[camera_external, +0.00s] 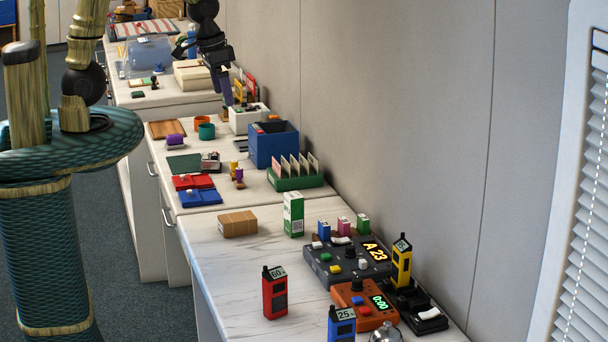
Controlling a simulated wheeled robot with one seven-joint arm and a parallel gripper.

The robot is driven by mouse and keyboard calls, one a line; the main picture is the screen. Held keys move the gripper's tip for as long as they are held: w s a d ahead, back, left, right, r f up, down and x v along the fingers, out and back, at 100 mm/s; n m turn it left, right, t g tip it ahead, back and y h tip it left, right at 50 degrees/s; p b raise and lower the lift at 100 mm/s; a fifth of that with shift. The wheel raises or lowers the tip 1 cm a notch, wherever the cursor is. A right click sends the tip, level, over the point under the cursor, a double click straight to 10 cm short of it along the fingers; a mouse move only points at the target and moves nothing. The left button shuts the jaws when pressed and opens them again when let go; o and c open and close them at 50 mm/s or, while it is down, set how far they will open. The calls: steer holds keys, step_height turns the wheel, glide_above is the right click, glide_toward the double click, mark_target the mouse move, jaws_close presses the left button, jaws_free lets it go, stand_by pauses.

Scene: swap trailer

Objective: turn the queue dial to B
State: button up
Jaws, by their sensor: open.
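The queue unit (318,264) is a dark grey box on the near counter, with a lit display (376,251) reading "A 23". A black knob (350,252) stands on its top, likely the queue dial; its pointer and letter marks are too small to read. Yellow, green and white buttons sit around it. My gripper (228,97) is far from the unit, above the back part of the counters near a white bin. It is open, and I see nothing between its fingers.
An orange timer (350,297) reading "0:00" stands in front of the queue unit. A yellow handset (401,265) stands at its right, a red handset (275,292) at front left. A green-white carton (293,214) and brown box (238,223) stand behind. Bare counter (240,270) lies left.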

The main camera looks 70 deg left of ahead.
steer(key=s, duration=0.1)
steer(key=s+f, duration=0.1)
steer(key=s, duration=0.1)
steer(key=s+a, duration=0.1)
steer(key=s, duration=0.1)
steer(key=shift+f, duration=0.2)
